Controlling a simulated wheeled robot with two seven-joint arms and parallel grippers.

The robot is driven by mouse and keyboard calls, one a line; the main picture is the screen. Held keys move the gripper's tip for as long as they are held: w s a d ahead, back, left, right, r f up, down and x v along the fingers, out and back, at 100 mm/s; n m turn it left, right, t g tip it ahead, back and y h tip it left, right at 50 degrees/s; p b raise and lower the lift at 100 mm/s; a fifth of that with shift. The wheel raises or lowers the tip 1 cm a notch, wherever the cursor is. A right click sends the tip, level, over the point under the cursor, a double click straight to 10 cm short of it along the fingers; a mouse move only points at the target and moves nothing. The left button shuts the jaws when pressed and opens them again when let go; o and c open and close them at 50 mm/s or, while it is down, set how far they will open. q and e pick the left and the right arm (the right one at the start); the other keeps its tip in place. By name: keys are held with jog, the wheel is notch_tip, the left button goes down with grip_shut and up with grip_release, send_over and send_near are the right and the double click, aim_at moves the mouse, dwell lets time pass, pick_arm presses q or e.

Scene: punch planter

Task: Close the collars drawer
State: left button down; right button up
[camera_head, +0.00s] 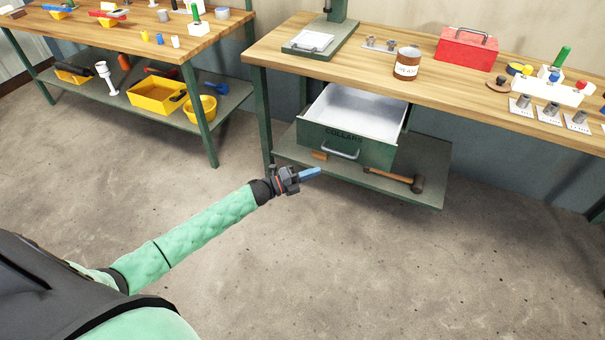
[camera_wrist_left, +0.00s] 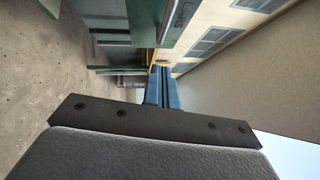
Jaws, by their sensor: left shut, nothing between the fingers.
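The collars drawer (camera_head: 345,148) is pulled out from under the right workbench, with its white inside showing and looking empty. Its dark green front bears the word COLLARS and a metal bar handle (camera_head: 341,153). My left gripper (camera_head: 312,173) is shut and empty, its blue fingers pointing right, just in front of and below the drawer front's left part, apart from the handle in the picture. In the left wrist view the blue fingers (camera_wrist_left: 162,88) are together, and a green panel (camera_wrist_left: 185,22) with partly visible lettering shows above them. My right gripper is not in view.
A second workbench (camera_head: 130,40) stands at left. The concrete floor in front is clear.

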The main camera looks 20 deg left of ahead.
aim_at(340, 155)
pick_arm(q)
jog(key=w+d, duration=0.1)
jog(key=w, duration=0.1)
jog(key=w+d+r+p, duration=0.1)
jog(key=w, duration=0.1)
jog(key=w+d+p, duration=0.1)
jog(key=w, duration=0.1)
jog(key=shift+r, duration=0.2)
jog(key=shift+w, duration=0.25)
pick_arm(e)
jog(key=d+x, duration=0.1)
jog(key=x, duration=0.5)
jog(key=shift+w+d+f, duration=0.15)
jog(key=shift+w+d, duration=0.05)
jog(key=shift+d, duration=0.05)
pick_arm(q)
jog(key=shift+w, duration=0.1)
